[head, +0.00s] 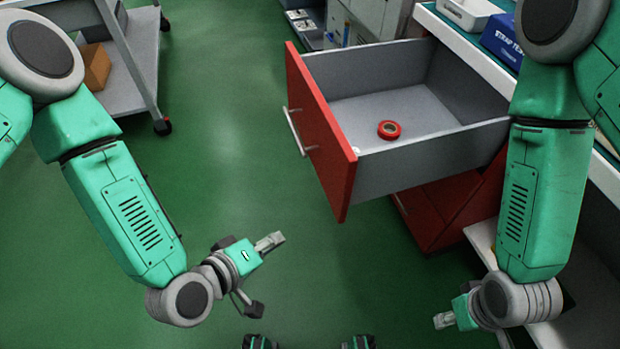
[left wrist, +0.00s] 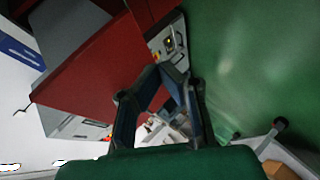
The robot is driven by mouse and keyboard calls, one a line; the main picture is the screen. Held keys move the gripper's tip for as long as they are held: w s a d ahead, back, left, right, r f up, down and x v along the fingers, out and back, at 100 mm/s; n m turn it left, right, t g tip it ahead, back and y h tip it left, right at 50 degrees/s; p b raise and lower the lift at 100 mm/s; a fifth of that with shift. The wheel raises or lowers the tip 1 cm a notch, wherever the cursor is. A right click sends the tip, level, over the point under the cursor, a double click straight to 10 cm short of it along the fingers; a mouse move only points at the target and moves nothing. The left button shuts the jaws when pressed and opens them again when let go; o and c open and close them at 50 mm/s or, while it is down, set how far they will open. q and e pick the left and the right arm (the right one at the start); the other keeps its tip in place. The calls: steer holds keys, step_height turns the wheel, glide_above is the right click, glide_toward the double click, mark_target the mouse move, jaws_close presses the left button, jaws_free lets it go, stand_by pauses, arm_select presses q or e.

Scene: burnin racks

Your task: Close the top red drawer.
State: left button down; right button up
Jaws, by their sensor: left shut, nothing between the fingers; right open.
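The top red drawer (head: 320,130) is pulled far out of its cabinet, with a red front, a metal handle (head: 296,132) and a grey tray. A red ring-shaped roll (head: 389,130) lies inside it. My left gripper (head: 271,242) is shut and empty, apart from the drawer, to the lower left of its front. In the left wrist view a red panel (left wrist: 95,75), seemingly the drawer front, fills the upper left beside the fingers. My right gripper (head: 444,320) is open at the lower right, below the drawer and partly hidden by my arm.
A lower red drawer (head: 430,215) sits beneath the open one. A workbench at the right holds a blue box (head: 503,42) and a white tray (head: 468,12). A grey wheeled cart (head: 130,75) with a cardboard box (head: 95,66) stands at the upper left. Green floor between is clear.

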arm_select(q)
steer(key=w+d+r+n+t+b, duration=0.4)
steer(key=w+n+t, duration=0.3)
steer(key=b, duration=0.2)
glide_toward(321, 151)
steer(key=w, duration=0.3)
steer(key=shift+h, duration=0.3)
steer(key=w+d, duration=0.3)
steer(key=shift+w+d+f+b, duration=0.1)
steer(key=shift+w+f+b, duration=0.1)
steer(key=shift+b, duration=0.1)
steer(key=shift+w, duration=0.1)
arm_select(e)
step_height(321, 151, down, 9)
steer(key=shift+d, duration=0.4)
arm_select(q)
steer(key=shift+a, duration=0.3)
arm_select(e)
steer(key=shift+a+r, duration=0.15)
